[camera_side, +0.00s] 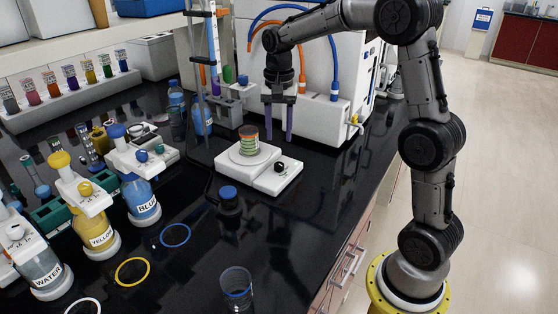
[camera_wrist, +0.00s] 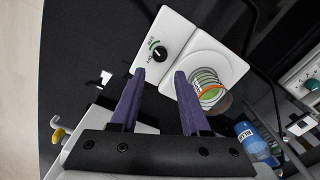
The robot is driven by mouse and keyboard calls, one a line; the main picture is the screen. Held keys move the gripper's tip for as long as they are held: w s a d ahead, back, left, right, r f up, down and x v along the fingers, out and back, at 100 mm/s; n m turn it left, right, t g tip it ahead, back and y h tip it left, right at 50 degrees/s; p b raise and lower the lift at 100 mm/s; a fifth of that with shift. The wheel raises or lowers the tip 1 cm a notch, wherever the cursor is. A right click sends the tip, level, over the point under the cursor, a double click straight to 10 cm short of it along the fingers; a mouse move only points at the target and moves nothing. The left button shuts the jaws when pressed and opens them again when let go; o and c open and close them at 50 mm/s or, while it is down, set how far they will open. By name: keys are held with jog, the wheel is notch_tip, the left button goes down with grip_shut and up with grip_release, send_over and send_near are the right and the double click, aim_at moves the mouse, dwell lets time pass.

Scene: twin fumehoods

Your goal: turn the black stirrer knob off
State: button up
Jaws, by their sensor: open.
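The white stirrer (camera_side: 258,178) stands on the black bench, and it also fills the top of the wrist view (camera_wrist: 225,55). Its black knob (camera_side: 279,167) is on the right front part of its top. In the wrist view the knob (camera_wrist: 158,54) shows a white pointer line and a green arc with small lettering beside it. My gripper (camera_side: 279,138) points down behind and above the knob, apart from it. In the wrist view my gripper (camera_wrist: 160,73) has its two purple fingers spread, with nothing between them and the knob just beyond the tips.
A beaker with green and orange bands (camera_side: 249,142) stands on the stirrer's round plate. A large white cabinet with hoses (camera_side: 310,65) is behind my gripper. The bench right of the stirrer is clear.

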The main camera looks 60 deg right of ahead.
aim_at(279, 164)
notch_tip(279, 164, down, 9)
jog(key=shift+f, duration=0.1)
dwell(0.4)
grip_shut()
